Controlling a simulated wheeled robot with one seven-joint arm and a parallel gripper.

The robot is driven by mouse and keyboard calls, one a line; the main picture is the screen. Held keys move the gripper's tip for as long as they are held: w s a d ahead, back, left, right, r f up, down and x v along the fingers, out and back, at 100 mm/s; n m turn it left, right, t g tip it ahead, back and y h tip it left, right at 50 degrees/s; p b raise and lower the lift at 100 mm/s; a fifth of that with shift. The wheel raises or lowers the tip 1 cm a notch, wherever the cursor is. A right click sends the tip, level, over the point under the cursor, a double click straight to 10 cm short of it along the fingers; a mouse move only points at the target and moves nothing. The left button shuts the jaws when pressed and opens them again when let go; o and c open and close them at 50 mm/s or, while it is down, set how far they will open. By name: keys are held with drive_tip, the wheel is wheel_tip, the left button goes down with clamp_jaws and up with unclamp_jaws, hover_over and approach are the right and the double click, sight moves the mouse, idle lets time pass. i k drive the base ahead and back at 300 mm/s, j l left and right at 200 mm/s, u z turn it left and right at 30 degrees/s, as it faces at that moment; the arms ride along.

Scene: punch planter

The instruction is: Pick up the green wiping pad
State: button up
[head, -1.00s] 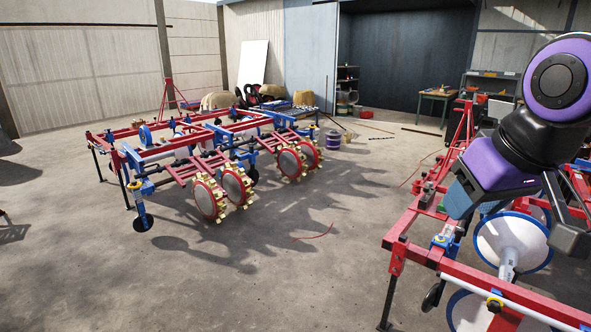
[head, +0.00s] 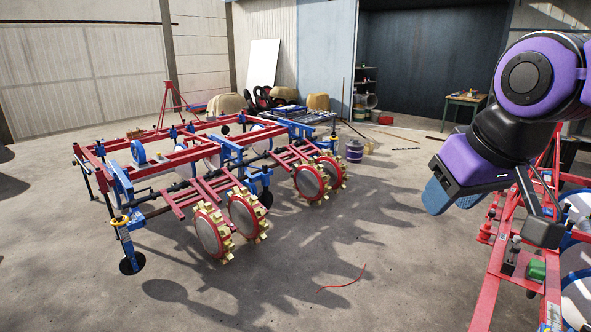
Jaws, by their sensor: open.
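My gripper (head: 488,220) hangs at the right of the head view below a purple and black wrist. A small green item (head: 537,268) sits on the red and blue machine frame (head: 486,302) at the lower right, below and to the right of my gripper. It is too small to tell whether it is the wiping pad. My arm and the picture edge hide part of this frame.
A red and blue planter (head: 170,160) with toothed wheels stands at the left. A thin red hose (head: 342,280) lies on the concrete floor between the machines, which is otherwise mostly clear there.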

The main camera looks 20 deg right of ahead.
sight(536, 272)
drive_tip(key=i+z, duration=0.35)
drive_tip(key=i+j+z, duration=0.2)
drive_tip(key=i+z, duration=0.85)
drive_tip(key=z, duration=0.3)
drive_tip(key=i+j+z, duration=0.15)
drive_tip(key=i+z, duration=0.3)
drive_tip(key=i+j+z, duration=0.15)
drive_tip(key=z, duration=0.35)
drive_tip(key=j, duration=0.1)
